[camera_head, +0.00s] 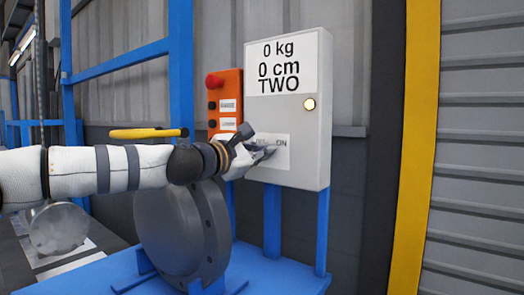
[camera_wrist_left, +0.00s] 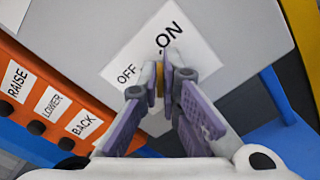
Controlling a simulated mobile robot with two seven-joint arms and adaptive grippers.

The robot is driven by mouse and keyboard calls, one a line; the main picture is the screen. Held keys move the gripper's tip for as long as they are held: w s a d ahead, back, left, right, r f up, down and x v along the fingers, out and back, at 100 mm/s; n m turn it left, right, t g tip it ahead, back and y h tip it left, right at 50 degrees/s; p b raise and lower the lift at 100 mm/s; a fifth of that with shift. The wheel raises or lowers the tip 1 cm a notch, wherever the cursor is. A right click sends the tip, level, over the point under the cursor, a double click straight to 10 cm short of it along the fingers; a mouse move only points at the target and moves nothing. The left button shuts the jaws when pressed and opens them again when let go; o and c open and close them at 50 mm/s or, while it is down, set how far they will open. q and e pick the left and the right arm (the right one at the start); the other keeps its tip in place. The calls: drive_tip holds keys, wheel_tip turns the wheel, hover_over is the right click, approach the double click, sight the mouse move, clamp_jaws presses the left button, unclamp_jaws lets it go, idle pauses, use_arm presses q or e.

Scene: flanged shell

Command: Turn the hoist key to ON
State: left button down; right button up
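The hoist box (camera_head: 312,130) is a pale grey cabinet reading "0 kg, 0 cm, TWO". A white OFF/ON label (camera_wrist_left: 130,62) is on its front. In the left wrist view the fingertips (camera_wrist_left: 167,82) are close together around a small yellow piece, the hoist key (camera_wrist_left: 160,78). It sits between the words OFF and ON. The fingers hide most of the key, so its exact angle is hard to tell. My right gripper is in neither view.
An orange button panel (camera_head: 229,88) with a red knob (camera_head: 214,81) stands just left of the box; RAISE, LOWER and BACK labels show in the wrist view. A dark flanged shell (camera_head: 180,232) stands on the blue stand (camera_head: 280,276) below my arm. A yellow post (camera_head: 414,150) is at right.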

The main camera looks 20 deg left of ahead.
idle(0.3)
use_arm(q)
drive_tip(key=c, duration=1.8)
unclamp_jaws()
drive_tip(key=shift+s, duration=0.1)
drive_tip(key=v, duration=1.1)
drive_tip(key=shift+s+a, duration=0.15)
drive_tip(key=shift+s, duration=0.25)
